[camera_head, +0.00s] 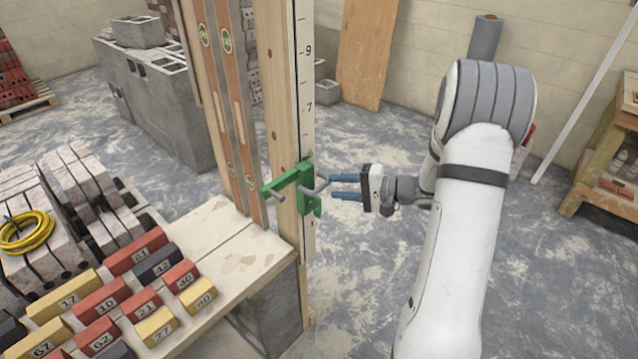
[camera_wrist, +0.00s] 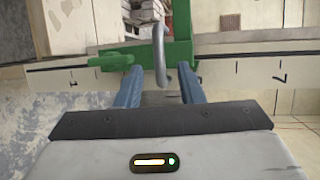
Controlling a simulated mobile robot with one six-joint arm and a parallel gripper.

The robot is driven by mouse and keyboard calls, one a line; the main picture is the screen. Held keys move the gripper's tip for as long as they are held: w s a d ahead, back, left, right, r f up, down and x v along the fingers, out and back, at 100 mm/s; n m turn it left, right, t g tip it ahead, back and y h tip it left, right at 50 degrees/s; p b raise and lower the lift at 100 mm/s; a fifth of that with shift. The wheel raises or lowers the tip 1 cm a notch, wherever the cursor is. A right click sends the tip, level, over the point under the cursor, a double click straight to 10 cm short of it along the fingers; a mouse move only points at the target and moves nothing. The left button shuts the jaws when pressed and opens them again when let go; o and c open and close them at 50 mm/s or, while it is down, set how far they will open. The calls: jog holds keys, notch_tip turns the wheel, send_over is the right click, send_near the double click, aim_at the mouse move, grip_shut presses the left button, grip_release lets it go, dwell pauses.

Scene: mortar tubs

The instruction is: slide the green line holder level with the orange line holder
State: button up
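The green line holder (camera_head: 303,190) sits on the upright wooden post (camera_head: 287,90) with the number scale, below the 7 mark. It has a grey handle (camera_head: 315,187) on its right side. In the wrist view the green holder (camera_wrist: 178,50) spans the top middle, with the grey handle (camera_wrist: 160,62) hanging from it. My gripper (camera_head: 331,186) is open at the handle. Its two blue fingers (camera_wrist: 160,82) lie on either side of the handle, with gaps showing. I cannot tell an orange line holder in either view.
A bench (camera_head: 235,262) with several numbered blocks stands left of the post. Two spirit levels (camera_head: 232,100) stand upright beside the post. A grey block wall (camera_head: 160,100) is behind. Open floor (camera_head: 365,275) lies right of the post.

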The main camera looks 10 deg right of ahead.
aim_at(322, 185)
jog(key=x, duration=0.5)
jog(key=shift+p, duration=0.3)
jog(key=shift+f, duration=0.1)
grip_shut()
jog(key=shift+s+a, duration=0.1)
jog(key=shift+a, duration=0.05)
